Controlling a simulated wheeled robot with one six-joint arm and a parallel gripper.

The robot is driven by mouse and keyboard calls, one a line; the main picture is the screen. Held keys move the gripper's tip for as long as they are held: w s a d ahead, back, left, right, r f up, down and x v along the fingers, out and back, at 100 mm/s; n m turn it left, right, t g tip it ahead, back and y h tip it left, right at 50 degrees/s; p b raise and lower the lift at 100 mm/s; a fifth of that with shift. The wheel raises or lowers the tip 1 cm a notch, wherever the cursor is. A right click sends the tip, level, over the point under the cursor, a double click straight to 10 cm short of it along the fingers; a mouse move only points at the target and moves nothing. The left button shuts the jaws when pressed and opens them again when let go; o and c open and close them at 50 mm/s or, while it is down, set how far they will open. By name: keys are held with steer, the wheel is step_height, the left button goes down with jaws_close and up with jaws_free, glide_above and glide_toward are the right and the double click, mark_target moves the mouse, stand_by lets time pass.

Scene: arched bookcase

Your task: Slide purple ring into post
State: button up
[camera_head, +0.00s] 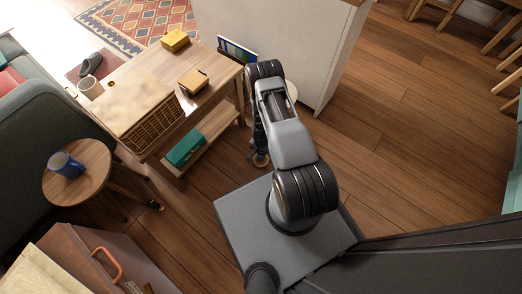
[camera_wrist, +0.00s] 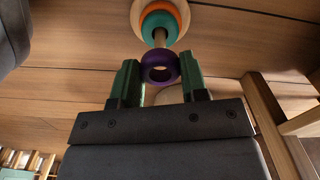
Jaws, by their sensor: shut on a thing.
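The purple ring (camera_wrist: 160,60) is between the green-padded fingertips of my gripper (camera_wrist: 160,72) in the wrist view, with its hole facing the camera. My gripper is shut on it. The wooden post (camera_wrist: 159,38) is just beyond the ring. A teal ring (camera_wrist: 146,27) and an orange ring (camera_wrist: 159,9) sit around it, farther along. The post's near end meets the purple ring's rim in the picture. I cannot tell whether they touch or whether the post enters the hole. My arm hides most of the post in the head view.
A wooden table (camera_head: 212,85) with a wicker basket (camera_head: 138,115) and small yellow boxes stands left of my arm. A white cabinet (camera_head: 285,45) is behind it. The wooden floor (camera_head: 410,125) to the right is clear. Wooden bars (camera_wrist: 275,125) show at right in the wrist view.

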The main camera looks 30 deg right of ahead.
mark_target(261, 154)
steer(key=shift+f+b, duration=2.3)
steer(key=shift+f, duration=0.25)
steer(key=o, duration=1)
steer(key=shift+c, duration=0.2)
step_height(261, 154, up, 14)
steer(key=p, duration=0.7)
